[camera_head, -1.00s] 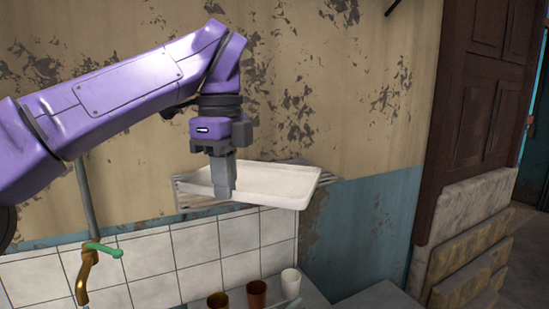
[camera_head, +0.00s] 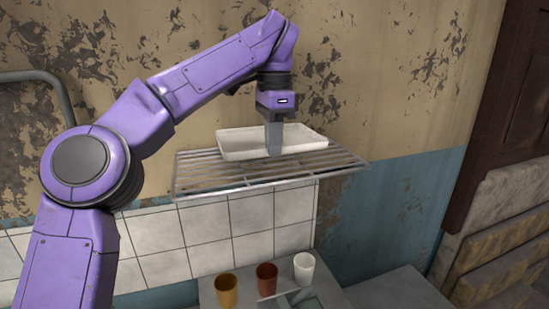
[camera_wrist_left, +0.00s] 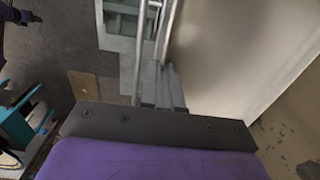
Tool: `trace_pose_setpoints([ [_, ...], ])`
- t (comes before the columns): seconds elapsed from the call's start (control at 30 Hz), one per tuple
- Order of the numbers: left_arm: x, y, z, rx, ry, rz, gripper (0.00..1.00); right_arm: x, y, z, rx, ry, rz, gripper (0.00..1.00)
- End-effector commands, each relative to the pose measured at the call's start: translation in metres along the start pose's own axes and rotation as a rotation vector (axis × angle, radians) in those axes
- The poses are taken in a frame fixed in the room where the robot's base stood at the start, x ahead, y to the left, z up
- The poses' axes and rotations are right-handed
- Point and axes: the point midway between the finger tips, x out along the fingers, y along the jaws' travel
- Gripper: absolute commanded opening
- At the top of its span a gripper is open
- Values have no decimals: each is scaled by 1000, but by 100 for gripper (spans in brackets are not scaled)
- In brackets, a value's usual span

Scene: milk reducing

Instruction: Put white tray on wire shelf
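The white tray (camera_head: 235,146) is a shallow rectangular tray. In the head view it lies level over the back middle of the wire shelf (camera_head: 205,175), and it looks to be at or very near the bars. My left gripper (camera_head: 274,146) points down at the tray's near rim, and its fingers look shut on that rim. The fingers hide part of the rim. In the left wrist view the fingers (camera_wrist_left: 160,90) are beside the large pale tray surface (camera_wrist_left: 235,45), with shelf bars (camera_wrist_left: 163,30) to their left. My right gripper is not in view.
Below the shelf, an amber cup (camera_head: 226,291), a red-brown cup (camera_head: 266,279) and a white cup (camera_head: 304,268) stand on a counter. The peeling wall is behind the shelf. The shelf's front and right bars are bare.

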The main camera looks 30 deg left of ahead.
Motion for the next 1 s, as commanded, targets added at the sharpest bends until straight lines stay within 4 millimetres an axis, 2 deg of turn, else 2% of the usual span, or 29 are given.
trace_pose_setpoints([
  [0.1, 13, -10, -6, 1, 1, 3, 0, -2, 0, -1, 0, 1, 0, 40],
  [0.27, 39, -10, -5, 3, 3, 2, 0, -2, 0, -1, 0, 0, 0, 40],
  [0.57, 43, -9, -5, 1, 3, -1, 0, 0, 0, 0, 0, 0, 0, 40],
  [0.6, 44, -9, -5, 1, 2, 0, 6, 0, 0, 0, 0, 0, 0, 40],
  [0.67, 43, -9, -5, 1, 2, 0, 25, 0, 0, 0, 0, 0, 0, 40],
  [0.7, 43, -9, -5, 1, 2, 0, 28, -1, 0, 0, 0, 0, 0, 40],
  [1.0, 39, -9, -5, 0, 2, 0, 28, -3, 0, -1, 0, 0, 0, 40],
])
